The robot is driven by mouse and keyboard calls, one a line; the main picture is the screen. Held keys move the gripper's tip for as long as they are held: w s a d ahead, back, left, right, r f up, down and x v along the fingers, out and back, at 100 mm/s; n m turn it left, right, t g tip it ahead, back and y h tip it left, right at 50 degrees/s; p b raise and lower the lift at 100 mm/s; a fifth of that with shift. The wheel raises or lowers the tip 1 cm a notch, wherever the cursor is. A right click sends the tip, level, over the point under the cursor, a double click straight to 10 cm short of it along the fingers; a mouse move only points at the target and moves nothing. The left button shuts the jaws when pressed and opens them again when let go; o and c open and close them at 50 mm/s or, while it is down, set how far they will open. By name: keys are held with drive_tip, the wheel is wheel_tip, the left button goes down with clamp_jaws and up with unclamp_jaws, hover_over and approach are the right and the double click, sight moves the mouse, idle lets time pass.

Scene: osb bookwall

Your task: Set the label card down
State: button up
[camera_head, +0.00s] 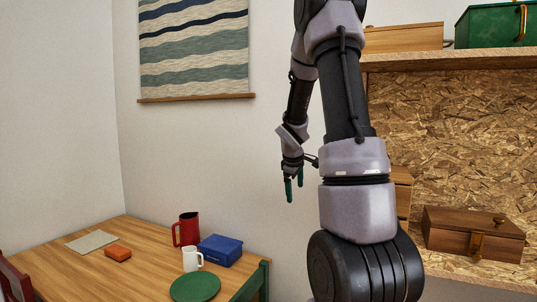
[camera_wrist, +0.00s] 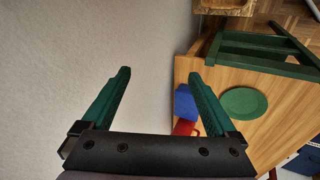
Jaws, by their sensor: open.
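My gripper (camera_head: 294,190) hangs in the air in front of the white wall, pointing down, above and to the right of the table. In the wrist view my gripper (camera_wrist: 160,75) has its two green fingers wide apart with only bare wall between them. It is open and empty. I cannot make out a label card for sure in either view. A flat grey-beige piece (camera_head: 91,241) lies on the wooden table (camera_head: 150,266) at its far left; I cannot tell whether it is a card or a cloth.
The table holds an orange block (camera_head: 118,253), a red pitcher (camera_head: 187,230), a blue box (camera_head: 220,250), a white mug (camera_head: 192,259) and a green plate (camera_head: 195,287). At the right, an OSB shelf (camera_head: 455,62) carries a green case (camera_head: 495,24); a wooden chest (camera_head: 472,234) stands below.

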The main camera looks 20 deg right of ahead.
drive_tip(key=s+a+r+m+t+y, duration=0.15)
drive_tip(key=s+a+r+m, duration=0.45)
drive_tip(key=s+a+r, duration=0.6)
drive_tip(key=s+a+r+m+t+y, duration=0.1)
drive_tip(key=s+a+r+m+y, duration=0.3)
drive_tip(key=s+a, duration=0.5)
drive_tip(key=s+r+m, duration=0.1)
drive_tip(key=s, duration=0.3)
drive_tip(key=shift+s+a+r, duration=0.15)
drive_tip(key=shift+r, duration=0.2)
